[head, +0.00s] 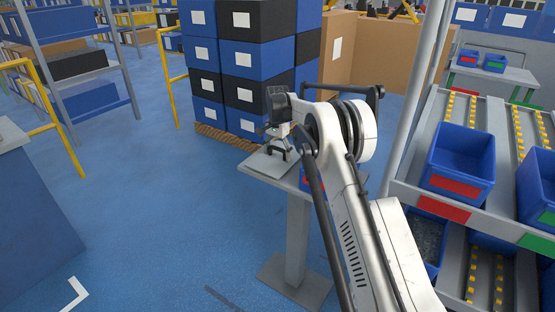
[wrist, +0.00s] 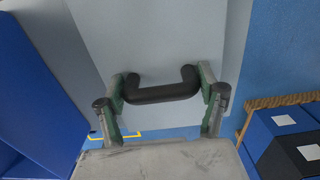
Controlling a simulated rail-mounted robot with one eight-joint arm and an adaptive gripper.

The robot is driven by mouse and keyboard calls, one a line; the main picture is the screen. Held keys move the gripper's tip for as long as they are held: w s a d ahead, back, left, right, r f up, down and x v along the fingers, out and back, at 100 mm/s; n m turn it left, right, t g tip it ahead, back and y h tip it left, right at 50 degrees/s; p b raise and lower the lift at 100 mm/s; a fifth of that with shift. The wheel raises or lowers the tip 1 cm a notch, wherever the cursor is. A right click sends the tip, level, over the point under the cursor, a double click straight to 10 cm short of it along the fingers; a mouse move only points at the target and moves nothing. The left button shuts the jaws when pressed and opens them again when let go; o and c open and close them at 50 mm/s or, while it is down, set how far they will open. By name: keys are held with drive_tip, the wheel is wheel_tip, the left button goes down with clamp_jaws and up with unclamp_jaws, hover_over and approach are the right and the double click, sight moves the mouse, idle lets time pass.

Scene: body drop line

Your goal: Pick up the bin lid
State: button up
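The bin lid (head: 260,166) is a flat grey plate lying on a small grey pedestal stand in the head view. It fills the upper middle of the wrist view (wrist: 150,40). Its black bar handle (wrist: 162,93) shows there between my two fingers. My gripper (head: 281,150) is above the lid, pointing down at the handle. In the wrist view my gripper (wrist: 162,82) is open, with one finger near each end of the handle. I cannot tell whether either finger touches it. My arm hides the right part of the stand.
Stacked blue and black boxes (head: 262,62) on a pallet are behind. A roller rack with blue bins (head: 460,160) is at right.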

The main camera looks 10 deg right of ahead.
drive_tip(key=c, duration=0.6)
